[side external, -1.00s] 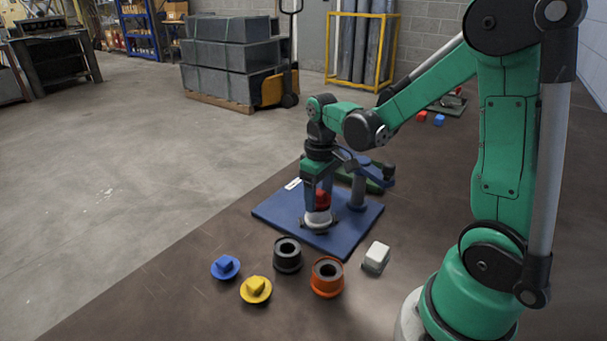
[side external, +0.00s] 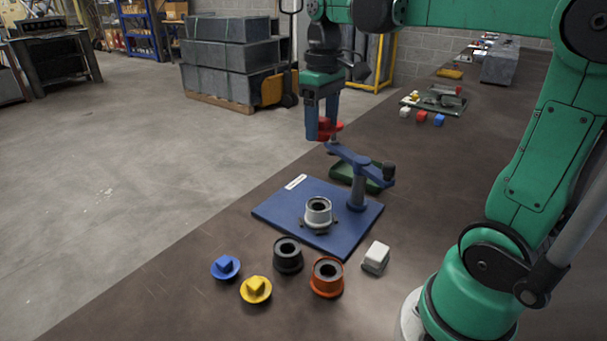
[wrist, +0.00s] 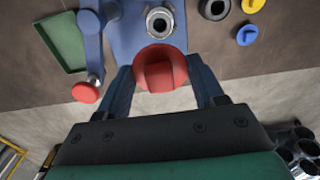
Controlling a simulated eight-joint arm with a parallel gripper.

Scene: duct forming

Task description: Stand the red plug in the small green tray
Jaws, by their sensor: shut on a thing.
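My gripper (side external: 323,133) is raised above the far side of the blue base plate. In the wrist view my gripper (wrist: 163,85) is shut on the red plug (wrist: 160,70), a round red piece with a raised grip between the fingers. The plug hangs in the air; in the side view it is partly hidden by a finger and hard to separate from a red knob. The small green tray (side external: 342,172) lies behind the blue clamp, partly hidden by it. The wrist view shows the tray (wrist: 60,44) empty, up and left of the plug.
The blue clamp (side external: 357,182) stands beside the tray; its red knob (wrist: 86,92) is near my left finger. Black, orange, blue, yellow and pale pieces lie in front.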

